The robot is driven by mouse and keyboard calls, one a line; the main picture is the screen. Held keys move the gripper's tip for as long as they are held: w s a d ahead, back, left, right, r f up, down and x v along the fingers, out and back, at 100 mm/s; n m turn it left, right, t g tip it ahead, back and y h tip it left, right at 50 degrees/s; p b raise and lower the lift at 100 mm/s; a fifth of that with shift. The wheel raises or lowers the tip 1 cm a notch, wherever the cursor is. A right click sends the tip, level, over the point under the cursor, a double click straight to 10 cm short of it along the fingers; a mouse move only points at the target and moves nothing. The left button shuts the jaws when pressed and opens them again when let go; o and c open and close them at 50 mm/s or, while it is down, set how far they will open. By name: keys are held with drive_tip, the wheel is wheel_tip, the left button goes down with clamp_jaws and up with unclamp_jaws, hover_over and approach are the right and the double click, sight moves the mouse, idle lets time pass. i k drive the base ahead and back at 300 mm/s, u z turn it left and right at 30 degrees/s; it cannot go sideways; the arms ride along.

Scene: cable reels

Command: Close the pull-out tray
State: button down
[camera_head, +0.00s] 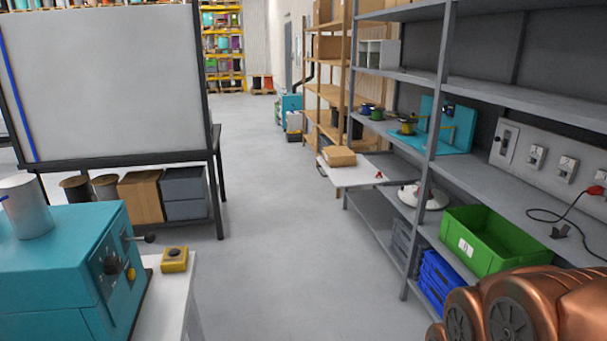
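The pull-out tray (347,177) is a flat white board that sticks out from the shelving on the right into the aisle, so it stands open. A brown cardboard box (339,156) lies on its far part. A small red item (379,175) sits near its right side. How the tray joins the shelf is too small to tell. My gripper is not in view.
The grey metal shelving (438,120) lines the right side, holding a green crate (492,240) and a blue crate (440,277). A teal machine (72,265) and a dark-framed whiteboard (105,85) stand on the left. The grey floor (270,230) between is clear.

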sight(364, 173)
drive_tip(key=u, duration=0.1)
drive_tip(key=i, duration=1.75)
drive_tip(key=u, duration=0.35)
drive_tip(key=i, duration=1.7)
drive_tip(key=u, duration=0.35)
drive_tip(key=i, duration=1.15)
drive_tip(key=u, duration=0.05)
